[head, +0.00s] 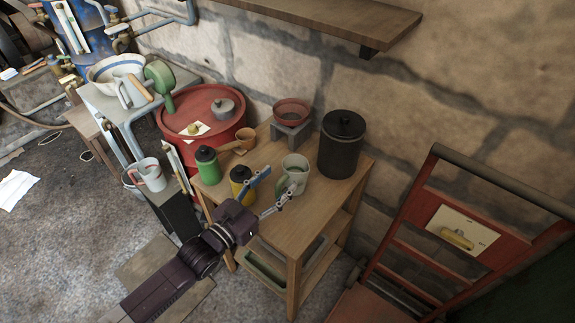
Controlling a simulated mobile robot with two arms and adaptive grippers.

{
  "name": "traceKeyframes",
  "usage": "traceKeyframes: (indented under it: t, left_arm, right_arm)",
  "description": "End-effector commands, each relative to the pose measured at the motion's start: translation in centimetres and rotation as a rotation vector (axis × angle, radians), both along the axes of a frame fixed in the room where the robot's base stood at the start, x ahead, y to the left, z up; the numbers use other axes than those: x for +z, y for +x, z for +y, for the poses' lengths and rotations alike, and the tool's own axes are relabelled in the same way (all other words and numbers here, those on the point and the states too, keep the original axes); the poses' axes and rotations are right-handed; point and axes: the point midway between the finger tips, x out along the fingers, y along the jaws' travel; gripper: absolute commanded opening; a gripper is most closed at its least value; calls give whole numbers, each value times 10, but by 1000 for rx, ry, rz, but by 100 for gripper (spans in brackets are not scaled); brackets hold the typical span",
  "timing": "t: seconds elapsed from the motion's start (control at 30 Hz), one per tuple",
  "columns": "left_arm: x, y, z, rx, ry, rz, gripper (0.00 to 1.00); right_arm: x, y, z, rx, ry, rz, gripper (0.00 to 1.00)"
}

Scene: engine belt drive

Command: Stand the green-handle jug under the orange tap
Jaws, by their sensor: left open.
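The green-handle jug (297,165) is a pale grey-white jug standing upright on the small wooden table (262,216). Its green handle (289,186) faces my left gripper. My left gripper (279,181) is open, its two fingers reaching toward the jug from the lower left. One fingertip is close to the handle; I cannot tell whether they touch. I cannot make out an orange tap; blue pipes with brass-coloured fittings (118,32) show at the upper left. My right gripper is not in view.
On the table, a green bottle (207,166) and a yellow bottle (241,187) stand left of the jug, a black canister (342,146) right. A red bowl (291,112) sits behind. A red drum (207,112) stands left. A red-handled jug (150,176) is further left.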

Motion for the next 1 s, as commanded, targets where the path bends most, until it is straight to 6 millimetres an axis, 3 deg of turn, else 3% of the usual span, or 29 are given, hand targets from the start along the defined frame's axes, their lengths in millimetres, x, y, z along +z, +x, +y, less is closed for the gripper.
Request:
traceKeyframes:
  t: [0.1,0.33,1.0]
  left_arm:
    - [3,-20,15,0,2,3,54]
    - [1,-42,31,0,0,0,54]
    - [0,-46,33,1,0,1,54]
  right_arm:
    - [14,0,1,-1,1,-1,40]
    - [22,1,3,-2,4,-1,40]
    - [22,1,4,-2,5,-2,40]
